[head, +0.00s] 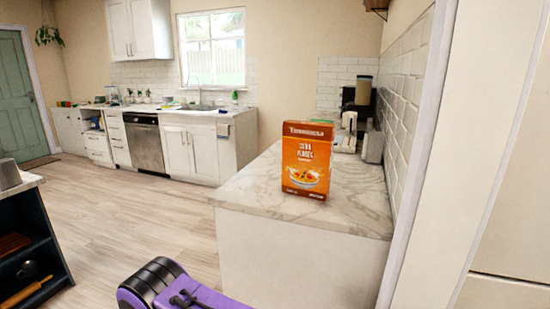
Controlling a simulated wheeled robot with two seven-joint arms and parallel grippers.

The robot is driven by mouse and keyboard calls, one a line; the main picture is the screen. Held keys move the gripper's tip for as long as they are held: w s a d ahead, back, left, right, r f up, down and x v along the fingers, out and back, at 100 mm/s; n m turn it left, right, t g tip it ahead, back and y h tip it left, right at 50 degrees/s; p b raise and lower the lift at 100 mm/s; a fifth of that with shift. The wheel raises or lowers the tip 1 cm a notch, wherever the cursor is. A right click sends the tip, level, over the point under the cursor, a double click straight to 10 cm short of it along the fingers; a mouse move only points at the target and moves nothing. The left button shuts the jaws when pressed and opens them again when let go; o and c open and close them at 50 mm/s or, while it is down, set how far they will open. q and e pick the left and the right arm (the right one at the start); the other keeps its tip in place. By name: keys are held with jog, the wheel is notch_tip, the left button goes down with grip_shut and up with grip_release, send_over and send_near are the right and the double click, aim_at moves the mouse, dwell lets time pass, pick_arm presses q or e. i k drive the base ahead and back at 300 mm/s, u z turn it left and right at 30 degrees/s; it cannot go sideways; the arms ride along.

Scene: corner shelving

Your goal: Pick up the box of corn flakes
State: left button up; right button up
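The orange box of corn flakes (307,160) stands upright on the near part of the marble counter (258,194), its printed front facing me. A purple and black part of my own arm shows at the bottom edge, below and to the left of the counter. It is apart from the box. No gripper fingers show in the head view, so neither gripper can be seen.
Behind the box, dark and white appliances (358,110) stand against the tiled wall. A white wall edge (420,150) rises close to the counter's right side. A dark shelf unit (30,240) is at left. The wooden floor (130,215) between is clear.

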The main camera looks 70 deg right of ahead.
aim_at(308, 147)
jog(key=z, duration=1.65)
jog(key=i, duration=0.15)
jog(key=z, duration=1.3)
